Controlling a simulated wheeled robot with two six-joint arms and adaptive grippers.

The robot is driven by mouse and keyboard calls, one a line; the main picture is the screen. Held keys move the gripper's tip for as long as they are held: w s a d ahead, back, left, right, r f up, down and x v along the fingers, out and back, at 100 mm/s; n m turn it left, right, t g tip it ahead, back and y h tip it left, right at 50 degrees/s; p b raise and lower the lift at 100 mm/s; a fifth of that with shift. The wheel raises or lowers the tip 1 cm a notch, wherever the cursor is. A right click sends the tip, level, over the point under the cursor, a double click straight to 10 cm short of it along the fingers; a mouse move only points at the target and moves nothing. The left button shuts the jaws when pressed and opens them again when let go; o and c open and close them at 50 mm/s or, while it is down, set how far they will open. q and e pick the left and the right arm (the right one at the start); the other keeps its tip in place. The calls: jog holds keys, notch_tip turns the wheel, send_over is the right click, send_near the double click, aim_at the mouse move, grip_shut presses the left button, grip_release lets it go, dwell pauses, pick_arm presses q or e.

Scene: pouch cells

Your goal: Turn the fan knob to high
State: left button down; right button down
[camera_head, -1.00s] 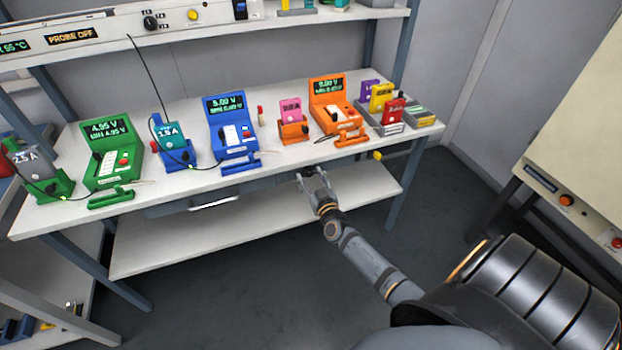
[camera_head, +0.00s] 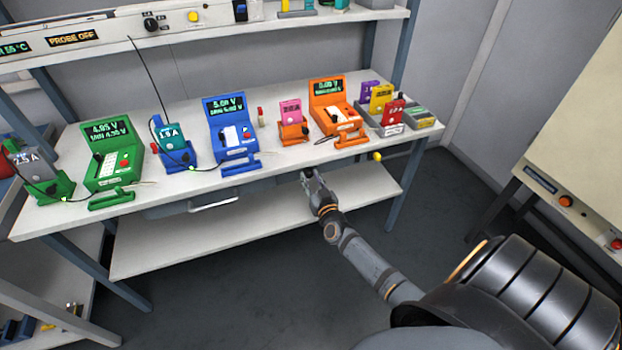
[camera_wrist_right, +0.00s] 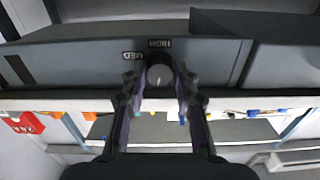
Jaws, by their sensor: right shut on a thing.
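The fan knob (camera_wrist_right: 160,76) is a round grey knob with a light mark, on a dark panel (camera_wrist_right: 85,66) under the bench's front edge. In the right wrist view the labels HIGH and MED show upside down on the panel, HIGH right beside the knob and MED farther left. My right gripper (camera_wrist_right: 160,92) has one finger on each side of the knob and is shut on it. In the head view my right gripper (camera_head: 308,178) is at the bench's front edge, and it largely hides the knob. My left gripper is not in view.
The bench top (camera_head: 185,188) carries green, blue and orange testers with pouch cells. A drawer handle (camera_head: 213,203) is left of my gripper, and a yellow knob (camera_head: 377,156) sticks out on the right. A lower shelf (camera_head: 250,222) lies below; the floor in front is clear.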

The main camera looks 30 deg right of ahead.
jog(key=m, duration=0.3)
jog(key=shift+m, duration=0.3)
jog(key=m, duration=0.4)
jog(key=shift+m, duration=0.3)
jog(key=m, duration=0.4)
jog(key=shift+f+b, duration=0.1)
jog(key=shift+b, duration=0.2)
jog(key=m+b, duration=0.1)
jog(key=m, duration=0.4)
jog(key=m+b, duration=0.1)
jog(key=m, duration=0.5)
jog(key=m+b, duration=0.2)
jog(key=m, duration=0.5)
jog(key=shift+f, duration=0.1)
jog(key=shift+m+b, duration=0.4)
jog(key=shift+m, duration=1)
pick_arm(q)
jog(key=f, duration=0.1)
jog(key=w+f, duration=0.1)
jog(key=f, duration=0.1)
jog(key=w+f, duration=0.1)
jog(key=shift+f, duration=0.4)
pick_arm(e)
jog(key=shift+m, duration=0.3)
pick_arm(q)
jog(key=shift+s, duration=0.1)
